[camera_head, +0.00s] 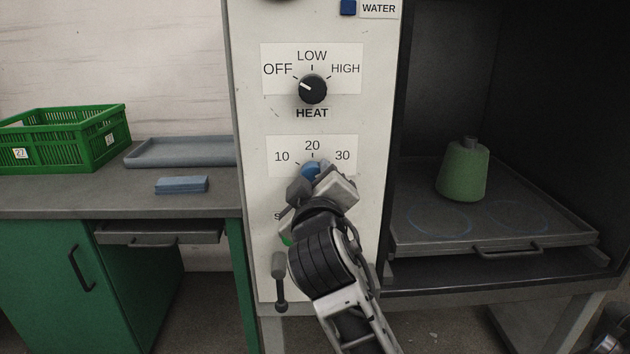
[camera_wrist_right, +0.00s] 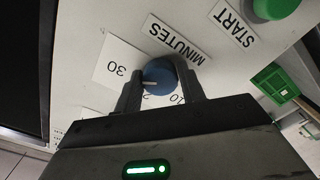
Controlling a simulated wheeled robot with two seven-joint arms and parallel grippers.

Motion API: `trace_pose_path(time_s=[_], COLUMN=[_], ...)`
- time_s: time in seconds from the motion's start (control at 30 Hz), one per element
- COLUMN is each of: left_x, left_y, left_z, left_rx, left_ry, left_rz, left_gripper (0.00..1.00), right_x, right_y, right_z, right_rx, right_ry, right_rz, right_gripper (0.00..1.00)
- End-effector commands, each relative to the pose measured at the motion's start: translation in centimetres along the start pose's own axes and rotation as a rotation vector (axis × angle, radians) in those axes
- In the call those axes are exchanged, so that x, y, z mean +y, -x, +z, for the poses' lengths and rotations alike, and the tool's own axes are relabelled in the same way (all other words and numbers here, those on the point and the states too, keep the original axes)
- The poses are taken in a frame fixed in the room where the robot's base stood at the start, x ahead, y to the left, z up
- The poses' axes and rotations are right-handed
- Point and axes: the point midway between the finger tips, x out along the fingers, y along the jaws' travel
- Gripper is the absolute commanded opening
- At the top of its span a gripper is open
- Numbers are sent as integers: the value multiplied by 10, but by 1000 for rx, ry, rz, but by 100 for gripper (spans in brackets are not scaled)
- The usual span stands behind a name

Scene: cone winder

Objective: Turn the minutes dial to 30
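The blue minutes dial (camera_head: 310,170) is on the white panel (camera_head: 252,215) below the HEAT knob, with 10, 20 and 30 printed around it. My right gripper (camera_head: 318,182) is at the dial and hides most of it in the head view. In the right wrist view the dial (camera_wrist_right: 160,74) sits between the two fingers (camera_wrist_right: 161,88), which appear shut on its sides. Its white pointer mark faces the side between the printed 20 and 30. The 20 is partly hidden there. My left gripper is not in view.
The black HEAT knob (camera_head: 313,89) is above the dial, its mark towards OFF. A green START button (camera_wrist_right: 275,8) and a lever (camera_head: 280,280) are below. An open bay at right holds a green cone (camera_head: 463,170) on a tray (camera_head: 420,240). A green crate (camera_head: 95,145) stands left.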

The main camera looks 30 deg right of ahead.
Motion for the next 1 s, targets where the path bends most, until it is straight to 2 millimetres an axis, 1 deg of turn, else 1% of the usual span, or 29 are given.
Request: trace_pose_path(time_s=[0.03, 0.07, 0.37, 0.47, 0.7, 0.8, 0.9, 1.0], left_x=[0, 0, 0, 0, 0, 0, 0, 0], left_y=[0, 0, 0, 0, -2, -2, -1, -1], left_z=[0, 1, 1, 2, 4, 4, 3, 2], left_rx=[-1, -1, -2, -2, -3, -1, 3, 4], left_ry=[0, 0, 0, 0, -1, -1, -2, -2], left_rz=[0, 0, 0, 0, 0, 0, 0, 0], left_gripper=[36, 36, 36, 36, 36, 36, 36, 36], right_x=[-1, -1, 0, -1, -1, -2, -1, -1], right_y=[0, 0, 2, 11, 51, 64, 72, 76], right_z=[0, 0, 0, 0, 1, 0, 0, 0], right_rx=[0, 0, 0, 1, 0, 0, 0, 0], right_ry=[-1, -1, 1, 1, -2, 0, -1, 1], right_rz=[-2, -2, 0, -1, -4, -4, -2, -2], right_gripper=[54, 59, 59, 59, 59, 59, 59, 59])
